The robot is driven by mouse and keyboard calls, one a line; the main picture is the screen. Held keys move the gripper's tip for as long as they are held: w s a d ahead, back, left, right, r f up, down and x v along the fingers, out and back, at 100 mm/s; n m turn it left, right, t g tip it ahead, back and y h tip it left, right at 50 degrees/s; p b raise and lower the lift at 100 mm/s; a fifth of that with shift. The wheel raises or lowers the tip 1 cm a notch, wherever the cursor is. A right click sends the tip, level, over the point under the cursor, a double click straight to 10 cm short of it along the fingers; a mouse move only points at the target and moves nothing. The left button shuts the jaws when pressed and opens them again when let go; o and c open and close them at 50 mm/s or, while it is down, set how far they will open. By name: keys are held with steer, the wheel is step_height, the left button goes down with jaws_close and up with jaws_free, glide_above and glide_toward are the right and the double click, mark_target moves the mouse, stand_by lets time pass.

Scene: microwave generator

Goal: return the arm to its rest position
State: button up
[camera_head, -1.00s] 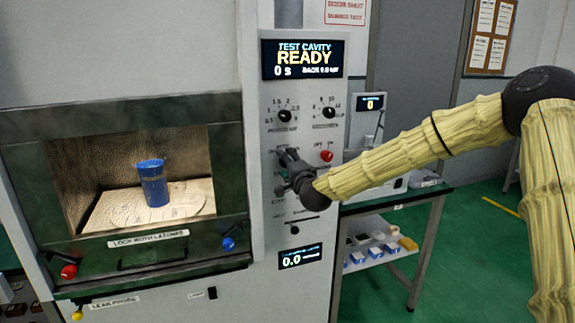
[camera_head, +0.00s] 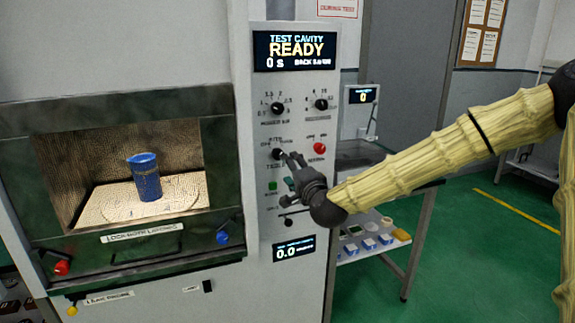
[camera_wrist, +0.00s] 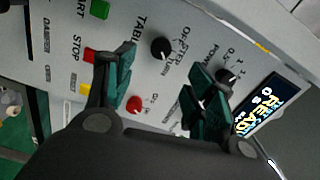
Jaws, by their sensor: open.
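My gripper (camera_head: 290,161) is in front of the control panel (camera_head: 299,197), just right of a black knob (camera_head: 277,154) and left of a red button (camera_head: 320,148). In the wrist view my gripper (camera_wrist: 165,88) shows two green-padded fingers spread apart with nothing between them. A black knob (camera_wrist: 161,48) and a red button (camera_wrist: 134,104) on the panel show beyond the fingers. My arm reaches in from the right. I cannot tell whether the fingertips touch the panel.
The test cavity (camera_head: 48,190) at left holds a blue cup (camera_head: 146,178) on a round plate. A display (camera_head: 295,50) reads READY. A side table (camera_head: 425,225) with a lower shelf stands behind my arm. Green floor (camera_head: 480,260) is open at right.

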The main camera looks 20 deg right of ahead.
steer(key=shift+s, duration=0.65)
